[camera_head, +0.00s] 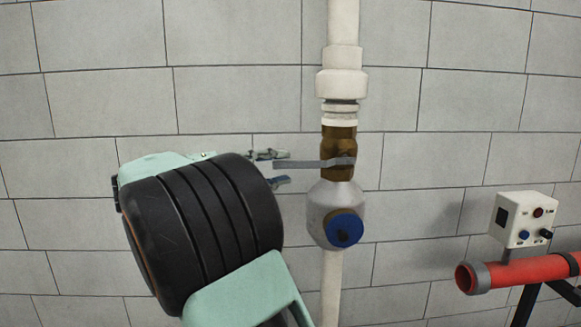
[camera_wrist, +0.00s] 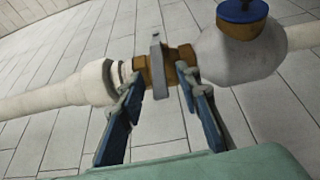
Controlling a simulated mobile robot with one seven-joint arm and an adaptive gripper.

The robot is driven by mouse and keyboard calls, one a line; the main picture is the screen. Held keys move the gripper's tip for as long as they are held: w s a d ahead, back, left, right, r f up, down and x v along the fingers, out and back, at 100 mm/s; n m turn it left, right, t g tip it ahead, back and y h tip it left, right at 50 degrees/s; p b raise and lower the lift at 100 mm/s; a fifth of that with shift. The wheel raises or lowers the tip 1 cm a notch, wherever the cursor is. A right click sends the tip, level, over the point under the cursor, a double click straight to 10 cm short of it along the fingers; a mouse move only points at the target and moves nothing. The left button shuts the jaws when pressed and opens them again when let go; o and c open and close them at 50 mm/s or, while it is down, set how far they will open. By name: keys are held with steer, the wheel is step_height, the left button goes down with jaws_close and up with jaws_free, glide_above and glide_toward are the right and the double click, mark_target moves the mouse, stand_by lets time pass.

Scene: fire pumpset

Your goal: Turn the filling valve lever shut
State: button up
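The filling valve is a brass body (camera_head: 338,145) on a white vertical pipe; it also shows in the wrist view (camera_wrist: 180,55). Its flat grey lever (camera_head: 312,163) sticks out to the left, roughly level and across the pipe. In the wrist view the lever (camera_wrist: 157,62) appears nearly end-on. My gripper (camera_head: 284,168) comes from the left, with its fingertips above and below the lever's outer part. In the wrist view my gripper (camera_wrist: 162,82) is open, with blue-grey fingers apart on either side of the lever. Neither finger clearly touches it.
Below the valve is a grey-white rounded fitting (camera_head: 322,205) with a blue knob (camera_head: 344,229). A white pipe (camera_head: 343,25) runs up the block wall (camera_head: 240,100). At right are a red pipe (camera_head: 525,270) and a white control box (camera_head: 522,218).

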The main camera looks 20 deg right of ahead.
steer(key=a, duration=0.8)
steer(key=shift+s, duration=0.3)
